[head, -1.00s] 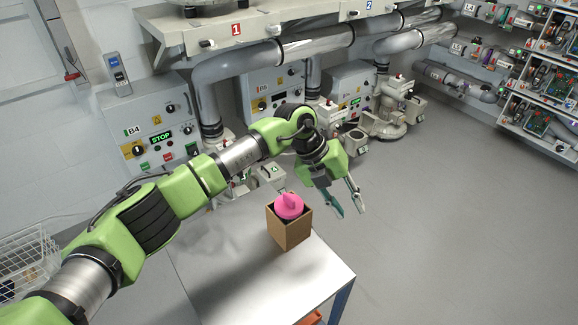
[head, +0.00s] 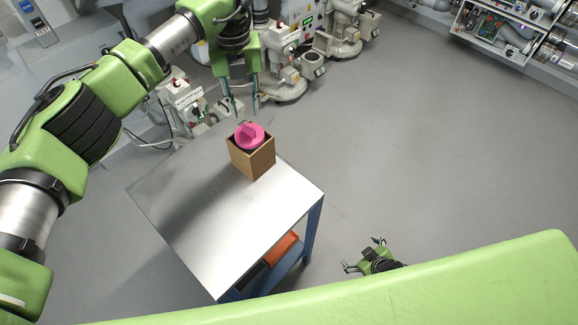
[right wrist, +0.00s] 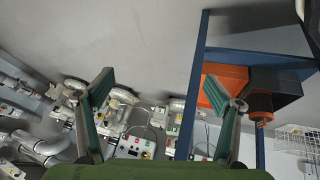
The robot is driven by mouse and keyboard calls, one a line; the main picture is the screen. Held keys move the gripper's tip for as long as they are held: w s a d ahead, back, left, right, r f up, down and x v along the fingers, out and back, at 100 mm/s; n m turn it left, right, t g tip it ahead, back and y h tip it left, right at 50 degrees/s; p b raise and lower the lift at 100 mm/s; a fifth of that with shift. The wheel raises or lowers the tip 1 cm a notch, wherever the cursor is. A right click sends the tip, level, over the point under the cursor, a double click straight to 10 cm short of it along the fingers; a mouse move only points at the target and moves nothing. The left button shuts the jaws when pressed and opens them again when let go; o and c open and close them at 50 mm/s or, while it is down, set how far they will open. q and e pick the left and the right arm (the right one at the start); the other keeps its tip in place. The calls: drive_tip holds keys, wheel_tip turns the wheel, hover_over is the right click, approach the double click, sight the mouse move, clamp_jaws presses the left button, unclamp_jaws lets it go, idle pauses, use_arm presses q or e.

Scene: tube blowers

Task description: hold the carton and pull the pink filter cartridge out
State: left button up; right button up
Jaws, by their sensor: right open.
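The brown carton (head: 258,164) stands upright on the far corner of the metal table. The pink filter cartridge (head: 250,135) sits in its open top, with its upper part showing and the rest hidden. My left gripper (head: 243,112) is open and empty, pointing down, its fingertips just beyond the carton in the head view. I cannot tell its exact distance from the cartridge. My right gripper (head: 362,255) is open and empty, low to the right of the table and away from the carton. Its spread fingers also show in the right wrist view (right wrist: 170,93).
The table (head: 215,215) has a bare top in front of the carton and blue legs. An orange bin (head: 281,249) sits on its lower shelf, also seen in the right wrist view (right wrist: 222,82). Blower machines (head: 285,75) stand behind. The floor at right is clear.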

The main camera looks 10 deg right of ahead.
drive_tip(key=w+a+r+n+t+y, duration=0.25)
drive_tip(key=w+r, duration=0.65)
drive_tip(key=r, duration=0.6)
drive_tip(key=w+a+r+n+t+y, duration=0.1)
drive_tip(key=w+a+r+n+t, duration=0.25)
drive_tip(key=w+r, duration=0.85)
drive_tip(key=m+g+y, duration=0.2)
drive_tip(key=m+y, duration=0.2)
drive_tip(key=y, duration=0.1)
approach(262, 158)
drive_tip(key=shift+h, duration=0.25)
drive_tip(key=x, duration=1.4)
drive_tip(key=shift+d, duration=0.2)
drive_tip(key=shift+f, duration=0.1)
drive_tip(key=c, duration=1.4)
